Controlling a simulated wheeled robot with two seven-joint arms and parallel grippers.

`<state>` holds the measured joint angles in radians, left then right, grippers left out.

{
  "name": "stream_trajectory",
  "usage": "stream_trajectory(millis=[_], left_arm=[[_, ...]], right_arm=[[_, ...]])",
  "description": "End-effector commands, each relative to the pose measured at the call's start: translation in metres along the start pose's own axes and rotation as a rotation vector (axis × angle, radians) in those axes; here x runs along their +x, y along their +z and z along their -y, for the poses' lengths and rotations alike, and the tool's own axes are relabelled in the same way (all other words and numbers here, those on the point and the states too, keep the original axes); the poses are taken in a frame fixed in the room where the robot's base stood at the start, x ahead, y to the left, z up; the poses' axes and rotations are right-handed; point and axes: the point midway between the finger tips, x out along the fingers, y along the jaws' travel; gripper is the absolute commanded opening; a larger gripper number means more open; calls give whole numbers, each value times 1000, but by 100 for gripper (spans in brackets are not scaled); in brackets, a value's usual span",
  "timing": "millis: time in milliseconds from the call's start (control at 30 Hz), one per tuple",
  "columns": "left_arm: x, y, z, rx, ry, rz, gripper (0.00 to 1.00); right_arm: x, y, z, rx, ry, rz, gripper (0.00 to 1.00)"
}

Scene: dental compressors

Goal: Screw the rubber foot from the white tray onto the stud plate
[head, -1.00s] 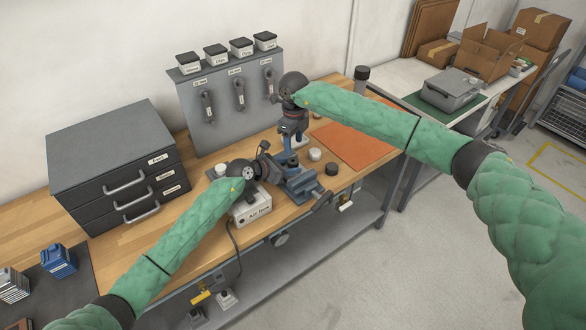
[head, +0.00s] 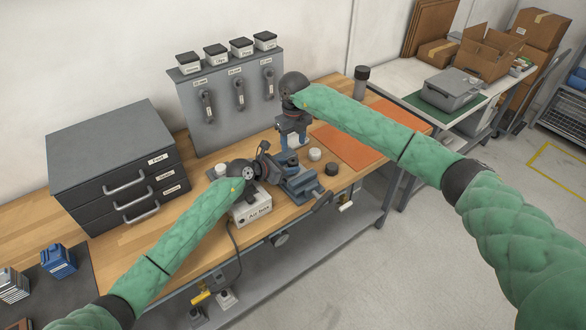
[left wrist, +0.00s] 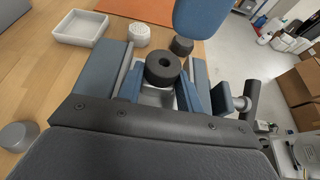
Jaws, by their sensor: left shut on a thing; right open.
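The rubber foot (left wrist: 163,70), a black ring with a centre hole, sits upright on the grey stud plate (left wrist: 155,98) in the left wrist view. Whether the foot's thread is engaged is hidden. In the head view this gripper (head: 275,168) reaches in from the left at the blue vise (head: 302,186). My right gripper (head: 293,138) is open and empty above, pointing down; one blue finger (left wrist: 200,16) shows in the left wrist view. The white tray (left wrist: 80,28) is empty.
A white knurled cap (left wrist: 139,36) and a black cylinder (left wrist: 181,46) stand just beyond the vise. The Air box (head: 252,211) is under my left wrist. An orange mat (head: 350,148) lies right. A tool panel (head: 228,98) stands behind.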

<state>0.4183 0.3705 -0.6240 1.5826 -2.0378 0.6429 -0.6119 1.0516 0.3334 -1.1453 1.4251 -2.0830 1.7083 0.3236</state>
Motion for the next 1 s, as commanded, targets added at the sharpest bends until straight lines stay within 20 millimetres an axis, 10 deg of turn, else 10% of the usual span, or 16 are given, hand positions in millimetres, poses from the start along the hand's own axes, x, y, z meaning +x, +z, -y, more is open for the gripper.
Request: stream_trajectory(millis=[467,1000], left_arm=[[-1,1,-2,1,2,2,0],[-1,2,-2,1,3,2,0]], right_arm=[[9,0,0,-2,1,0,53],[74,0,0,-2,0,-1,53]])
